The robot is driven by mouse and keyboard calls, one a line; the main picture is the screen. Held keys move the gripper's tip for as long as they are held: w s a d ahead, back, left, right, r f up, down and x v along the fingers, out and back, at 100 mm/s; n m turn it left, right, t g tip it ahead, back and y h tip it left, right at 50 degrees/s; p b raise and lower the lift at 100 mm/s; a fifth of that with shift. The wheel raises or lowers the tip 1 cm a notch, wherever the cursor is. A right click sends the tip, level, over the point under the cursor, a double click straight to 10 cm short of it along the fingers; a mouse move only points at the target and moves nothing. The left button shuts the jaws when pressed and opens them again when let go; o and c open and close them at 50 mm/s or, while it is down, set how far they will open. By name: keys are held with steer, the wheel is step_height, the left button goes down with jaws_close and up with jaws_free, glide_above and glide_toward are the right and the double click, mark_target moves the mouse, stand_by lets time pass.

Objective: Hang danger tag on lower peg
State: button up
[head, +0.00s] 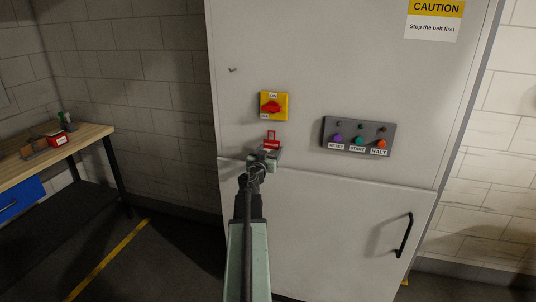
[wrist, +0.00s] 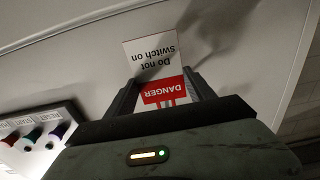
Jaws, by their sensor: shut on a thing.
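The danger tag (head: 271,144) has a red band reading DANGER and a red loop at its top in the head view. In the wrist view the tag (wrist: 152,52) appears upside down, with a white part reading "Do not switch on". My gripper (head: 268,155) is shut on the tag and holds it in front of the pale cabinet door, just below the yellow switch. The gripper's fingers (wrist: 165,80) flank the tag in the wrist view. A small dark peg (head: 232,70) sticks out of the door at upper left. I cannot make out a lower peg.
The yellow switch (head: 282,98) with a red knob is just above the tag. A grey button panel (head: 345,127) is to the right. A door handle (head: 404,236) is lower right. A workbench (head: 85,136) stands at far left.

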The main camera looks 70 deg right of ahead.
steer(key=shift+d, duration=0.4)
steer(key=shift+d+f+b, duration=0.55)
steer(key=shift+d, duration=0.15)
steer(key=o, duration=1.4)
steer(key=shift+a, duration=0.1)
steer(key=a, duration=0.7)
steer(key=shift+s+a, duration=0.2)
steer(key=shift+a, duration=0.15)
